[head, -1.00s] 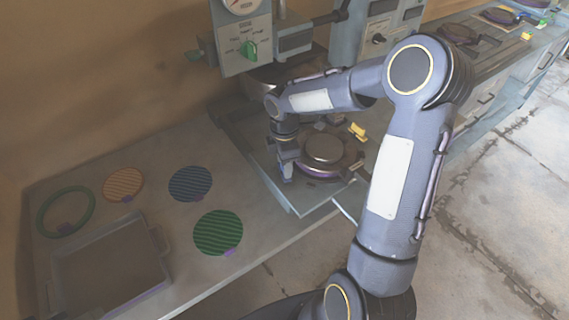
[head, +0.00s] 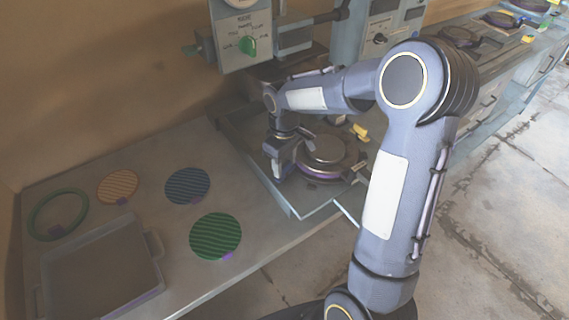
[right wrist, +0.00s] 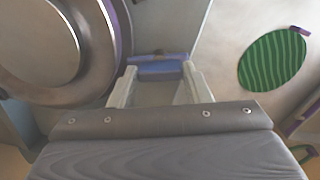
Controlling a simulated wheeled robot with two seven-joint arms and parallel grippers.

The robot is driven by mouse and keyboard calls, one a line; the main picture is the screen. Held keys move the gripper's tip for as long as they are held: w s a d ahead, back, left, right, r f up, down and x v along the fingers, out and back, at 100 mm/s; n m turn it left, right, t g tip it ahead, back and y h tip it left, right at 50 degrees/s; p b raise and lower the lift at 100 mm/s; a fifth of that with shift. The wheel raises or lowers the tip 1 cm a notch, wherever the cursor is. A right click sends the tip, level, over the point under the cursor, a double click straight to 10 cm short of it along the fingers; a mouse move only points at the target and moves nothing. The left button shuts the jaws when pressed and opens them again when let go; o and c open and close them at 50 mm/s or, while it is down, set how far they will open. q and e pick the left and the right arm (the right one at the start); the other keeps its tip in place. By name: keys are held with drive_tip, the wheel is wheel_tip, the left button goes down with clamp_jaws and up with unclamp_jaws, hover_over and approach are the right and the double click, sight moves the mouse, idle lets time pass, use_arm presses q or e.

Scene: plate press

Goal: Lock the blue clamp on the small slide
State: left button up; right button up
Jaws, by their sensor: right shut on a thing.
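My right gripper (head: 280,170) is at the near left edge of the round plate holder (head: 325,152) on the small slide (head: 306,205). In the right wrist view its two fingers (right wrist: 160,82) are shut on the blue clamp (right wrist: 158,67), a short blue bar with a purple strip behind it. The round holder, a metal disc with a brown and purple rim, also shows in the right wrist view (right wrist: 100,45). In the head view the gripper hides the blue clamp. My left gripper is not in view.
A yellow clamp (head: 359,132) is on the holder's far side. On the table at left are a green striped disc (head: 215,236), a blue one (head: 188,185), an orange one (head: 117,187), a green ring (head: 58,190) and an empty tray (head: 150,291).

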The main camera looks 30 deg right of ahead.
sight(285, 166)
drive_tip(key=shift+m, duration=1.7)
drive_tip(key=shift+m+b, duration=0.3)
drive_tip(key=o, duration=1)
wheel_tip(285, 166, up, 8)
drive_tip(key=shift+f, duration=0.1)
drive_tip(key=shift+s, duration=0.1)
